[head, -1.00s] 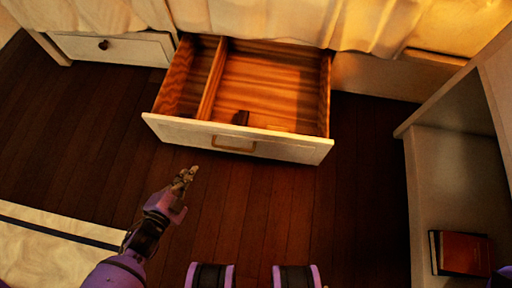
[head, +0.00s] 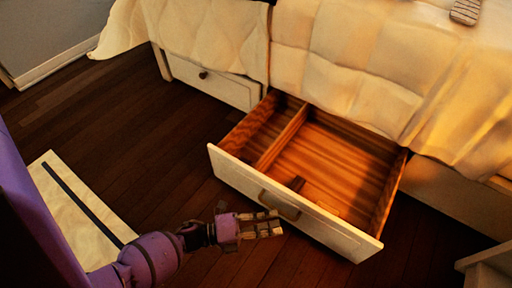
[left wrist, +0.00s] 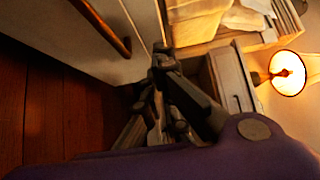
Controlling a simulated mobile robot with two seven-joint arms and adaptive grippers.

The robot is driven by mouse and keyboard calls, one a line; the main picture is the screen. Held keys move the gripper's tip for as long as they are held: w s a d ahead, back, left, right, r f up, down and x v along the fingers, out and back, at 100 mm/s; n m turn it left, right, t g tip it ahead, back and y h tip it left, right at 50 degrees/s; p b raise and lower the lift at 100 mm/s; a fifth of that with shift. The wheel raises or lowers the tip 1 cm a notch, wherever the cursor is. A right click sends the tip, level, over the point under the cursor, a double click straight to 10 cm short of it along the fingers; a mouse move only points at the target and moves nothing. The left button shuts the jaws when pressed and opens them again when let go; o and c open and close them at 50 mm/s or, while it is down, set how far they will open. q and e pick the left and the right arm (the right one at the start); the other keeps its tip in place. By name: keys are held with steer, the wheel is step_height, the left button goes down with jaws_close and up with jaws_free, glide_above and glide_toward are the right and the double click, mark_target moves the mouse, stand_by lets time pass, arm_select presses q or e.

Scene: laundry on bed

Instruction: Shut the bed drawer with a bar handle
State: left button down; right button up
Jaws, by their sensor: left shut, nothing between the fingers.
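The bed drawer (head: 340,158) is pulled out from under the bed, with a pale front (head: 334,232) and a wooden inside split by a divider. Its bar handle (head: 279,205) is on the middle of the front; it also shows in the left wrist view (left wrist: 101,27). My left gripper (head: 280,224) is shut and empty, in front of the drawer front, just beside the handle. In the left wrist view its fingers (left wrist: 158,58) are close to the pale front; I cannot tell whether they touch it. My right gripper is out of view.
A shut drawer (head: 214,82) with a round knob is farther left under the bed. A lamp (left wrist: 288,73) shows in the left wrist view.

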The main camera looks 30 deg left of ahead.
arm_select(q)
steer(key=shift+w+d+b, duration=0.3)
steer(key=shift+w, duration=0.65)
steer(key=shift+w+d+b, duration=0.3)
steer(key=shift+w, duration=0.6)
steer(key=shift+w+d+b, duration=0.3)
steer(key=shift+w, duration=0.65)
